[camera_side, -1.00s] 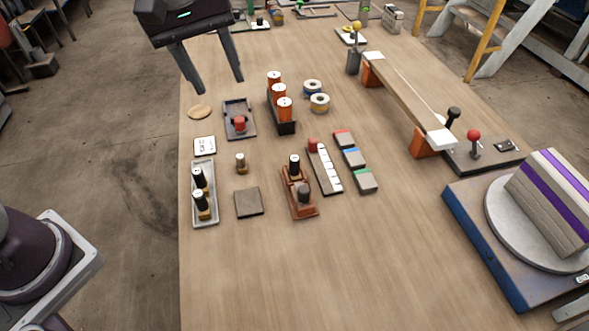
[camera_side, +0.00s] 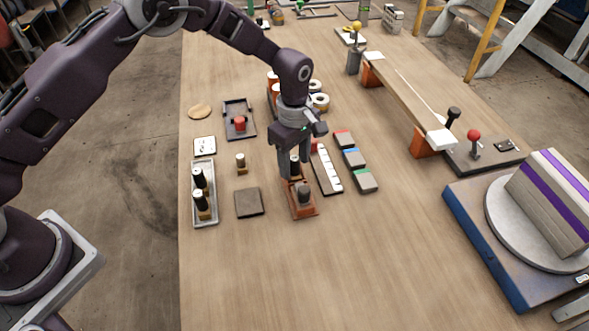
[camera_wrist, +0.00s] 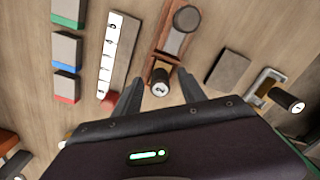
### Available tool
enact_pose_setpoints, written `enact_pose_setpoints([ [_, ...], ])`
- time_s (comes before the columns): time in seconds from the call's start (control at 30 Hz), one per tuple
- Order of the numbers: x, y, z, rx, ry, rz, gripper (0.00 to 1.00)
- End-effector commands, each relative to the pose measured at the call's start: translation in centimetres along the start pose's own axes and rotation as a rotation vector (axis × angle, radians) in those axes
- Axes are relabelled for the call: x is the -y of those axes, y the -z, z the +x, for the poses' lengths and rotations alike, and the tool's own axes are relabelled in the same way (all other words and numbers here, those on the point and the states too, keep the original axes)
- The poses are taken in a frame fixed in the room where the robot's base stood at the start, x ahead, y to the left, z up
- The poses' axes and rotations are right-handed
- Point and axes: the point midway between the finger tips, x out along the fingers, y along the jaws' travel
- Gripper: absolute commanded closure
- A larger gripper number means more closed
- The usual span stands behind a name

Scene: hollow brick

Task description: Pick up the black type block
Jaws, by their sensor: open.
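A black type block (camera_side: 295,166) with a pale marked top stands upright in the back part of a reddish-brown holder (camera_side: 303,212). A dark grey knob (camera_side: 304,190) stands at the holder's front end. My gripper (camera_side: 295,176) points down over the holder, open, with one finger on each side of the black block. In the wrist view the block's marked top (camera_wrist: 160,84) shows between my gripper's fingers (camera_wrist: 159,78). I cannot tell whether either finger touches it. Two similar black blocks (camera_side: 200,189) stand in a metal tray at the left.
A strip of white tiles (camera_side: 328,170) lies close to the right of the holder, with coloured-edged grey blocks (camera_side: 354,158) beyond. A dark square plate (camera_side: 249,202) lies to the left. Orange cylinders (camera_side: 272,78) stand behind my gripper. The table's front is clear.

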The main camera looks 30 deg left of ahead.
Motion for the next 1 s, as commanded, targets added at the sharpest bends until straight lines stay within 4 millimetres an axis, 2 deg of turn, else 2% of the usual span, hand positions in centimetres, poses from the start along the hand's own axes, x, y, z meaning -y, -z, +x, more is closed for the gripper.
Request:
enact_pose_setpoints([
  [0.1,0.0,0.0,0.0,0.0,0.0,0.0,0.51],
  [0.3,0.0,0.0,-0.1,0.0,0.0,0.0,0.91],
  [0.37,0.0,0.0,-0.1,0.0,0.0,0.0,1.0],
  [0.73,-0.1,0.0,-0.5,0.0,-0.002,0.0,1.0],
  [0.87,-0.1,0.0,-3.3,0.001,-0.006,0.0,1.0],
  [1.0,-0.1,0.0,-6.9,0.0,-0.005,0.001,1.0],
])
